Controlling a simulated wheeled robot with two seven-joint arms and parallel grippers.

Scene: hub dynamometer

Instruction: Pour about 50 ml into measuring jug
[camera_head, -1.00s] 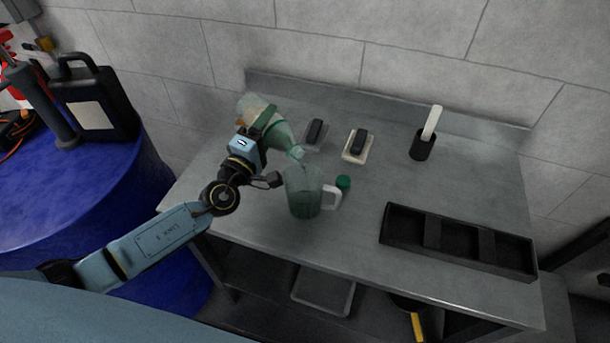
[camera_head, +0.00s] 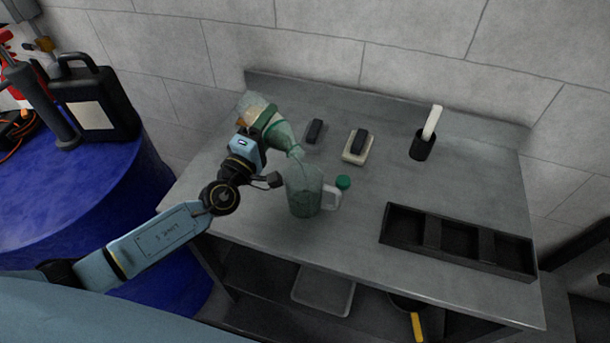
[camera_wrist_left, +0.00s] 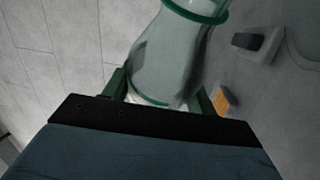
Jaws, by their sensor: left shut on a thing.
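My left gripper (camera_head: 262,135) is shut on a clear, greenish bottle (camera_head: 281,134) with an orange-brown label. The bottle is tilted, its mouth down to the right, just above the measuring jug. The bottle's body also fills the top of the left wrist view (camera_wrist_left: 170,50) between the green fingers. The measuring jug (camera_head: 303,190) is clear with a white handle on its right and stands upright on the metal table. A thin stream seems to run from the mouth into the jug, which looks darker low down; its level cannot be read. My right gripper is not in view.
A green cap (camera_head: 343,182) lies right of the jug. Behind are a dark block (camera_head: 314,130), a pale pad with a dark block (camera_head: 357,147) and a black cup (camera_head: 422,146) with a white handle. A black divided tray (camera_head: 458,243) lies at the right front of the metal table (camera_head: 360,225).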

